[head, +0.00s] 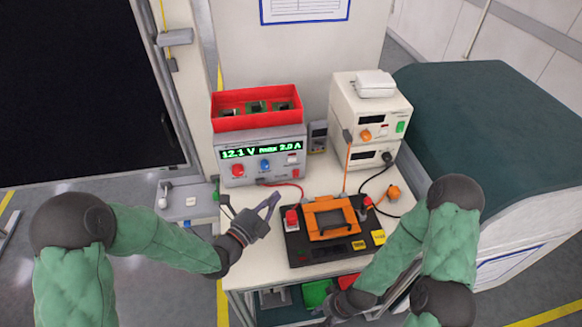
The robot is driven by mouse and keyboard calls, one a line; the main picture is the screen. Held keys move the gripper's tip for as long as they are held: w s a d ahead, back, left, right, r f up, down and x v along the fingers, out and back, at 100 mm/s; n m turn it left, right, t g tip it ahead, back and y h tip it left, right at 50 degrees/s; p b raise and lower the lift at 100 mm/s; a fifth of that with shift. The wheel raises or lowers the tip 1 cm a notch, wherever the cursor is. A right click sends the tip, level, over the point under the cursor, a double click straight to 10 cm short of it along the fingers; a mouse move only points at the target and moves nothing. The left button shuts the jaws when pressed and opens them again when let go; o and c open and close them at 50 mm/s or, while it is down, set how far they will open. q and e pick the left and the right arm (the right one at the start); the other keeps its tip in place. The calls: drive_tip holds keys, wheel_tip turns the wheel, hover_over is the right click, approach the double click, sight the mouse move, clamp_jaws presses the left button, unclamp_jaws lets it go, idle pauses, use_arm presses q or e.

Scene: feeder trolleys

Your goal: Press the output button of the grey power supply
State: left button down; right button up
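The grey power supply (219,143) stands at the back left of the white bench (240,271). Its lit green display reads about 12.1 V and 2.0 A. Its front carries a red knob (238,171), a blue knob (265,165), a small pale switch or button (293,159) and a red part at lower right. I cannot read which is the output button. My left gripper (250,203) is open and empty, below and in front of the supply, apart from it. My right gripper (326,309) is low at the bench's front edge, partly hidden; its finger state is unclear.
A red bin (256,123) of circuit boards sits on the supply. Two stacked cream units (342,104) stand right of it, with a meter (318,136) between. A black fixture with an orange frame (311,235) and leads occupies the bench middle. A green-covered trolley (480,110) stands right.

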sight(292, 160)
use_arm(q)
drive_tip(key=shift+w+a+b+x, duration=0.25)
drive_tip(key=shift+a+x, duration=0.15)
drive_tip(key=shift+x, duration=1.75)
drive_tip(key=shift+w+a+b+x, duration=0.3)
drive_tip(key=shift+a+x, duration=0.1)
drive_tip(key=shift+x, duration=1.8)
drive_tip(key=shift+w+a+b+x, duration=0.25)
drive_tip(key=shift+a+x, duration=0.15)
drive_tip(key=shift+x, duration=1.75)
